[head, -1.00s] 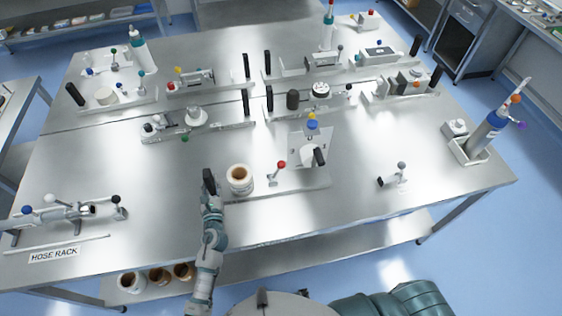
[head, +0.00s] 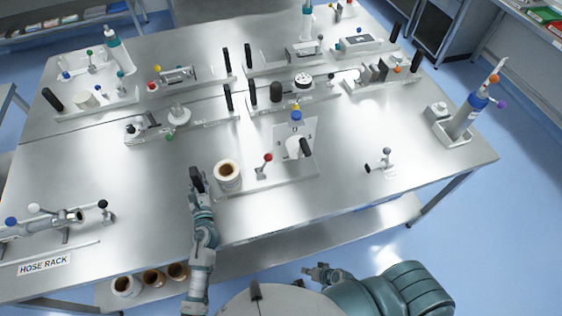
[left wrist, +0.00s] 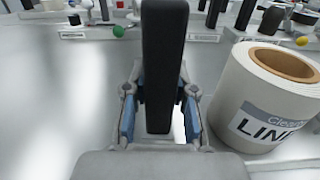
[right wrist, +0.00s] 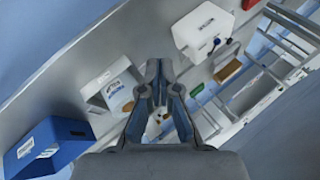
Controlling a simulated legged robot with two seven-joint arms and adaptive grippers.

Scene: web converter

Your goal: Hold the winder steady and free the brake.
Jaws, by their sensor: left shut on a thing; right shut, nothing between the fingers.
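The winder's base plate (head: 275,181) lies near the table's front edge. It carries a white label roll (head: 227,176), a lever with a red knob (head: 267,158) and an upright plate (head: 296,140) with a blue part and a black grip. A black upright handle (head: 196,178) stands at its left end. My left gripper is shut on this handle (left wrist: 162,70), which shows between the fingers in the left wrist view; the roll (left wrist: 262,97) is just right of it. My right gripper (head: 318,272) is shut and empty, low in front of the table, apart from the winder. Which part is the brake, I cannot tell.
Other fixtures with black handles stand at the back of the table. A small lever fixture (head: 380,163) and a bottle in a holder (head: 465,118) are at the right, the hose rack (head: 42,266) at the left.

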